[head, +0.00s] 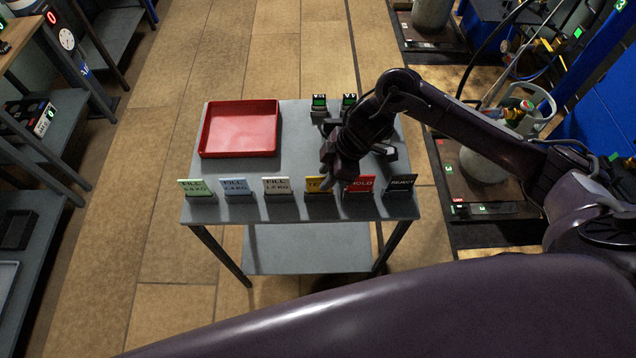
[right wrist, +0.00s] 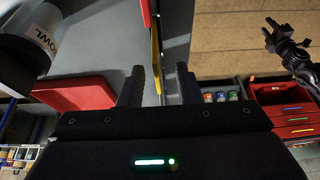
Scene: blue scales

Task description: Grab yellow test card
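The yellow test card (head: 318,184) stands in a dark holder near the front edge of the grey table (head: 300,150), between the white "FILL" card (head: 276,185) and the red "HOLD" card (head: 359,185). My right gripper (head: 338,180) is over the card row and hides part of the yellow card. In the right wrist view my right gripper (right wrist: 160,88) is open. The yellow card's edge (right wrist: 156,45) shows between the lines of its two fingers, with gaps on both sides; I see no contact. My left gripper is not identifiable in view.
A green card (head: 196,187), a blue card (head: 236,186) and a dark "REJECT" card (head: 400,184) stand in the same row. A red tray (head: 240,128) lies at the table's back left. Two small green-screened devices (head: 320,102) stand at the back.

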